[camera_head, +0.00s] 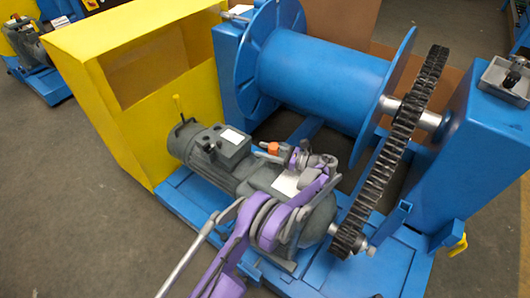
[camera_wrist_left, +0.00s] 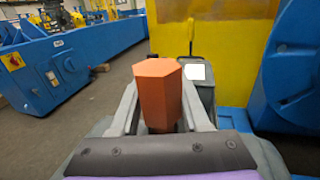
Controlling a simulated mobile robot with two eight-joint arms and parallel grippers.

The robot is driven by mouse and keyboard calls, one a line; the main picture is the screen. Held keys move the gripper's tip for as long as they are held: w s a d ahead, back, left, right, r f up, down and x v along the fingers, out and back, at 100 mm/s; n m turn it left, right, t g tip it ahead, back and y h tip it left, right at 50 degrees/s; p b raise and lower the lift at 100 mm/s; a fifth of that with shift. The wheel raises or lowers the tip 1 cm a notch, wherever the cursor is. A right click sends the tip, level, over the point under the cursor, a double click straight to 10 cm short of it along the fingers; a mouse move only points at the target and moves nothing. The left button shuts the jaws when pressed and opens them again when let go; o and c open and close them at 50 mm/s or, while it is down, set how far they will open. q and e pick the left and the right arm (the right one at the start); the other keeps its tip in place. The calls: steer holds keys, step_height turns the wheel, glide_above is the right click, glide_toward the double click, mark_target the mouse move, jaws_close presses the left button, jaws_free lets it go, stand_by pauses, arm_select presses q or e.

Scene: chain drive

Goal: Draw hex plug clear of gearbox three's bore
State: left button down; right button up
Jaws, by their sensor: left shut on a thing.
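The orange hex plug (camera_head: 272,148) shows as a small orange patch at my left gripper (camera_head: 266,151). In the left wrist view the plug (camera_wrist_left: 157,95) is a six-sided orange prism between the two grey fingers, with its flat end face in sight. My left gripper is shut on it. A grey motor and gearbox unit (camera_head: 318,222) lies below and around my purple wrist. The gripper and wrist hide part of it, and no bore shows. I cannot tell whether the plug's hidden lower end is clear of a bore. My right gripper is not in view.
A yellow guard (camera_head: 75,45) stands behind the motor at left. A blue drum (camera_head: 320,75) and a large dark toothed wheel (camera_head: 400,145) stand close on the right. The blue base (camera_head: 190,200) lies underneath. Grey floor is open at the left front.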

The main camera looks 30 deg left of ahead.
arm_select(q)
step_height(320, 180, up, 7)
steer(key=p, duration=0.2)
stand_by(1.0)
steer(key=shift+r, duration=0.1)
